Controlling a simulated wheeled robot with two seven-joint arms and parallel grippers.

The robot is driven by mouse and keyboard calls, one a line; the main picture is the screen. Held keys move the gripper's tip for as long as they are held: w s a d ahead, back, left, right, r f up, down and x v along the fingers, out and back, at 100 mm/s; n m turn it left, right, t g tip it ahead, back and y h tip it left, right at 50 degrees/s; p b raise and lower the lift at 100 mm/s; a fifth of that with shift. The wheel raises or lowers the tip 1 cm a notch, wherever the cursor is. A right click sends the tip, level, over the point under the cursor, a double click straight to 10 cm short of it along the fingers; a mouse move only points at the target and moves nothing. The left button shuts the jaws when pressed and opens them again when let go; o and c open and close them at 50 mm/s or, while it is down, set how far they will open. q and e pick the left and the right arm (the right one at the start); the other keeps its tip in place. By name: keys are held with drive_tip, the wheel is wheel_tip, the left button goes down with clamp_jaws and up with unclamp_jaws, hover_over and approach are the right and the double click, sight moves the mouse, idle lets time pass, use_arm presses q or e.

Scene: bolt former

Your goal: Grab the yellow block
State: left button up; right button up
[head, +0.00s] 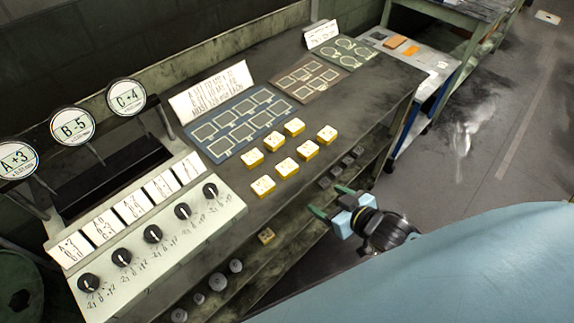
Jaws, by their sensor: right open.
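Several yellow blocks with pale marked tops stand in two rows on the dark bench top. They include a back block (294,127), a right-hand block (327,135), a middle block (286,168) and a front block (263,186). My left gripper is not in view.
A control panel (225,208) with black knobs stands at left, with round labelled signs behind it. A blue mat (215,155) and a brown mat (297,92) lie behind the blocks. Small dark blocks (346,160) and grey round parts (217,281) lie along the lower shelf.

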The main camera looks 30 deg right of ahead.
drive_tip(key=t, duration=0.1)
approach(289, 169)
drive_tip(key=s+d+r, duration=0.1)
drive_tip(key=s, duration=0.1)
drive_tip(key=shift+y, duration=0.4)
drive_tip(key=x, duration=0.7)
drive_tip(key=shift+d+r, duration=0.1)
drive_tip(key=shift+d, duration=0.05)
drive_tip(key=shift+f+b+x, duration=0.2)
drive_tip(key=shift+b+x, duration=0.35)
drive_tip(key=shift+x, duration=2.4)
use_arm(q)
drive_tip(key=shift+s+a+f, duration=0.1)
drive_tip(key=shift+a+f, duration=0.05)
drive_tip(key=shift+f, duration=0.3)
use_arm(e)
drive_tip(key=shift+s, duration=0.1)
